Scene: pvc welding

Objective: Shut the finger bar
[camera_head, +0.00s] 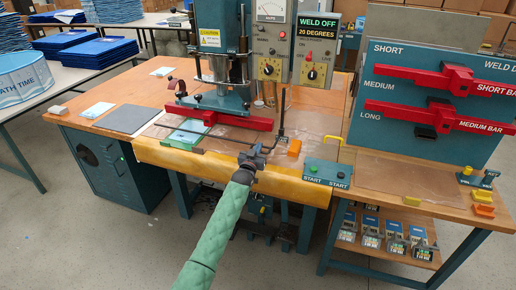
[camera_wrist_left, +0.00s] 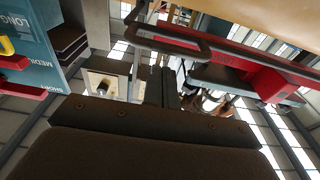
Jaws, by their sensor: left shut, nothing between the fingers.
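The finger bar (camera_head: 208,134) is a thin dark rod running across the front of the welding press, low over the table. An upright dark rod (camera_head: 282,112) stands near its right end. In the left wrist view a dark looped bar (camera_wrist_left: 165,45), which looks like the finger bar, crosses above the fingertips. My left gripper (camera_head: 252,150) is shut and empty, at the front side of the bar near its right part. Its shut fingers also show in the left wrist view (camera_wrist_left: 161,88). I cannot tell whether they touch the bar. My right gripper is not in view.
A red welding bar (camera_head: 218,118) sits under the press head behind the finger bar. The display (camera_head: 317,27) reads WELD OFF, 20 DEGREES. A bar rack (camera_head: 430,85) stands at the right.

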